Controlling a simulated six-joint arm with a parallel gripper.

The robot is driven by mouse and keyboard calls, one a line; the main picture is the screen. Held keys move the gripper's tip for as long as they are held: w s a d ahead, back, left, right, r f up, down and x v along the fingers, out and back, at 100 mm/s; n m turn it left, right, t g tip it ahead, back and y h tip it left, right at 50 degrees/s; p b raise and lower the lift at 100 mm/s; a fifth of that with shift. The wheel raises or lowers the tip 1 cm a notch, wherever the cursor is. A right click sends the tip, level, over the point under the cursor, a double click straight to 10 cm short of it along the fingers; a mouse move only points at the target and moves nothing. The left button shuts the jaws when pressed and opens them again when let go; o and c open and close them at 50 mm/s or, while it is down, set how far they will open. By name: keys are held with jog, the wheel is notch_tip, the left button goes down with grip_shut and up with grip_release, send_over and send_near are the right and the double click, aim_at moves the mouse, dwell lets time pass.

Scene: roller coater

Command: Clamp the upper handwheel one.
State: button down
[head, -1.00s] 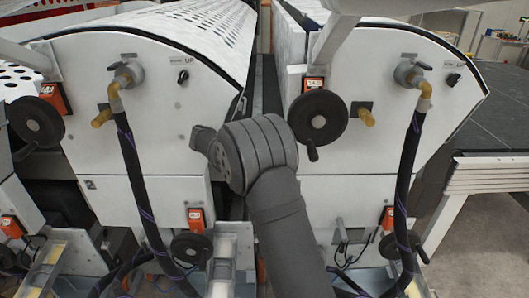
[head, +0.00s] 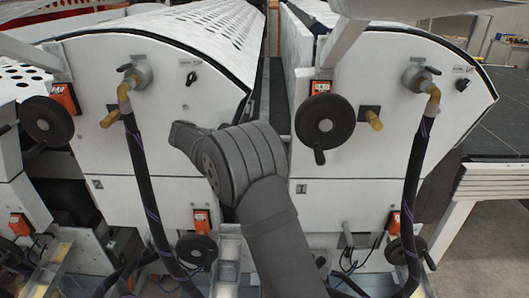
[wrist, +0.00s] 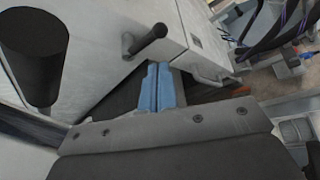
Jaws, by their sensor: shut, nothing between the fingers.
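Two upper black handwheels show in the head view, one on the left white machine panel (head: 47,121) and one on the right panel (head: 325,120). Each has a small crank handle and sits beside an orange-red indicator. In the wrist view my gripper (wrist: 152,88) has its blue fingers together and empty. A black knob-like handle (wrist: 148,40) sticks out from a white surface just beyond the fingertips, apart from them. A large black cylinder (wrist: 35,55) stands at the upper left; I cannot tell which parts these are. My gripper is hidden in the head view.
Lower handwheels sit near the base, one in the middle (head: 196,250) and one at right (head: 405,250). Dark hoses hang down the left (head: 148,180) and right (head: 412,180) panels. Brass pegs (head: 373,119) stick out beside the upper wheels. A narrow gap separates the two machines.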

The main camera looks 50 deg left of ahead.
jog(key=shift+v, duration=2.15)
jog(key=shift+f, duration=0.1)
jog(key=w+f+m+t+y, duration=0.1)
jog(key=w+f+m+t, duration=0.4)
jog(key=w, duration=1)
notch_tip(320, 180, down, 4)
jog(key=shift+a+f+m, duration=0.2)
jog(key=shift+m, duration=1)
